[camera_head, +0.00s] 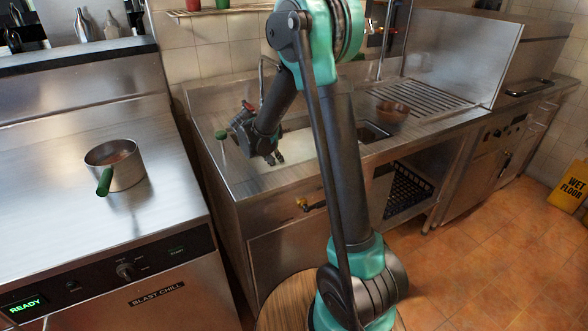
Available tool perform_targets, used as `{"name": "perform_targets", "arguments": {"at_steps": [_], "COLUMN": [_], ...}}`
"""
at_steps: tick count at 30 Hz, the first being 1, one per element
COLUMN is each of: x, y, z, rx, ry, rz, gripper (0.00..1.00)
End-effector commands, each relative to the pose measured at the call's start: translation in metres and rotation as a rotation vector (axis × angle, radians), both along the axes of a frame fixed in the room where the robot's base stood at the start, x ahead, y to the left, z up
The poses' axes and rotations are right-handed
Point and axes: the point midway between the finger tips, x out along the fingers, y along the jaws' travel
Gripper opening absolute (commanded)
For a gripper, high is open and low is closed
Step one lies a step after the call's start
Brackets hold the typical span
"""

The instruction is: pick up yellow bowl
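A brownish-orange bowl (392,113) sits upright on the steel counter beside the sink, at the left end of the ribbed drainboard. It is the only bowl I can make out, and it looks more brown than clear yellow. My gripper (275,158) points down over a pale, flat surface (305,151) in the left part of the sink counter. It is well to the left of the bowl, apart from it, with my arm links between them in the picture. The fingers are small and dark, and I cannot tell whether they are open or shut.
A metal pot (122,168) with a green handle stands on the left steel counter. A small green-topped item (221,136) is left of my gripper. A yellow wet floor sign (573,186) stands far right.

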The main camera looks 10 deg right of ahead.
Motion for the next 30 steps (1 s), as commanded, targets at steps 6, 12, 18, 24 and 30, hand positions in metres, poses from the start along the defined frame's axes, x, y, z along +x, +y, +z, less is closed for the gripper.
{"name": "perform_targets", "arguments": {"at_steps": [6,12,18,24,30], "x": [0.007,0.022,0.027,0.027,0.026], "y": [-0.005,-0.013,-0.020,-0.020,-0.020], "z": [-0.011,-0.033,-0.045,-0.046,-0.046], "rx": [0.001,-0.001,-0.001,0.000,0.000], "ry": [0.000,0.000,0.000,0.000,0.000], "rz": [-0.002,-0.002,-0.002,-0.001,-0.001], "gripper": [0.15,0.15,0.15,0.15,0.00]}}
